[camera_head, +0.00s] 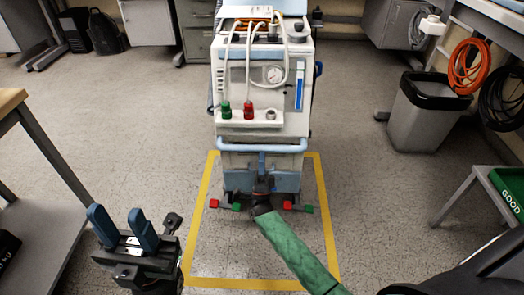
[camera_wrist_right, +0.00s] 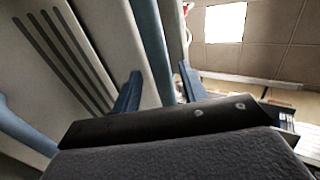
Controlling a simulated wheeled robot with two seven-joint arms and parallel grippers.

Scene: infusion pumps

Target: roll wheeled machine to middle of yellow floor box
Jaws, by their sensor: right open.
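The wheeled machine (camera_head: 262,125) is a white and blue cart with a gauge, hoses and red and green fittings. It stands upright over the far part of the yellow floor box (camera_head: 245,284), with bare floor in the box's near part. A pale blue handle bar (camera_head: 262,146) crosses its front. My right gripper (camera_head: 263,186) is low at the machine's front, below that bar. In the right wrist view its blue fingers (camera_wrist_right: 160,88) are apart, with a blue bar of the machine (camera_wrist_right: 150,40) showing between them; contact is unclear. My left gripper (camera_head: 120,218) is open and empty, left of the box.
A table (camera_head: 30,120) is at left and a green GOOD tray (camera_head: 508,188) at right. Cabinets line the back.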

